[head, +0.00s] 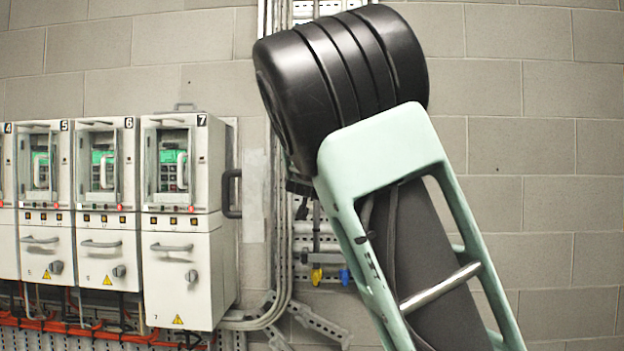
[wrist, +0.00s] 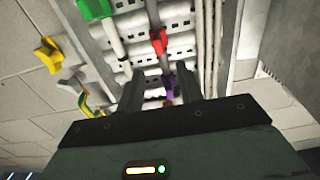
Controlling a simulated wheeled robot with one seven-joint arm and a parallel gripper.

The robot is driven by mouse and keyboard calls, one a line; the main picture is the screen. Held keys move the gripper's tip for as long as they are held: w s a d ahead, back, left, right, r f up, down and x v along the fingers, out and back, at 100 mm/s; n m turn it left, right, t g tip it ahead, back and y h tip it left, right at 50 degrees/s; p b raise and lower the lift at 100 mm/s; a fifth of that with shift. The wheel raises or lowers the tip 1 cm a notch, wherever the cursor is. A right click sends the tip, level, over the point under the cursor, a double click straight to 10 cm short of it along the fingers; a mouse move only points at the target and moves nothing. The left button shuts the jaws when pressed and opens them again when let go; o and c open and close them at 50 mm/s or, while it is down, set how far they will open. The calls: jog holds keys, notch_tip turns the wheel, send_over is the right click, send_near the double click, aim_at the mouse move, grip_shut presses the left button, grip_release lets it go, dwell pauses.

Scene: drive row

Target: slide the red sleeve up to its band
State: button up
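In the wrist view a red sleeve (wrist: 158,42) sits on a thin grey rod in front of a slotted metal panel. My gripper (wrist: 171,80) is open, with its two dark fingers apart. The sleeve is beyond the fingertips, a little left of the middle of the gap, and not touched. A small purple piece (wrist: 170,82) shows between the fingers. I cannot make out which mark is the sleeve's band. In the head view my arm hides the sleeve and the gripper.
In the wrist view a green piece (wrist: 95,8) and a yellow piece (wrist: 48,56) are to the left, and pale pipes (wrist: 208,40) run to the right. In the head view numbered cabinets (head: 182,260) stand left. Yellow (head: 317,275) and blue (head: 345,276) pieces hang beside my arm.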

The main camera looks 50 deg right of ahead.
jog(key=b+v, duration=0.1)
jog(key=v, duration=0.5)
jog(key=shift+s+a, duration=0.3)
dwell(0.4)
jog(key=a+f+n+g+y, duration=0.2)
jog(key=a+f+y, duration=0.15)
jog(key=f, duration=1.05)
jog(key=a+f+n+g+y, duration=0.15)
jog(key=f+y, duration=0.25)
jog(key=f, duration=0.9)
jog(key=s+a+f+n+g+y+b, duration=0.2)
jog(key=s+a+f, duration=0.4)
jog(key=s+a, duration=0.3)
jog(key=s+a+f+n+g+y+b, duration=0.2)
jog(key=s+a+f+n+b, duration=0.3)
jog(key=s+a, duration=0.5)
jog(key=s+a+f+n+g+y+b, duration=0.2)
jog(key=s+a+f+n+g+b, duration=0.2)
jog(key=a, duration=1.3)
jog(key=s+f+n, duration=0.3)
jog(key=s+f, duration=0.1)
jog(key=s, duration=0.1)
jog(key=shift+s+y, duration=0.3)
jog(key=shift+y, duration=0.05)
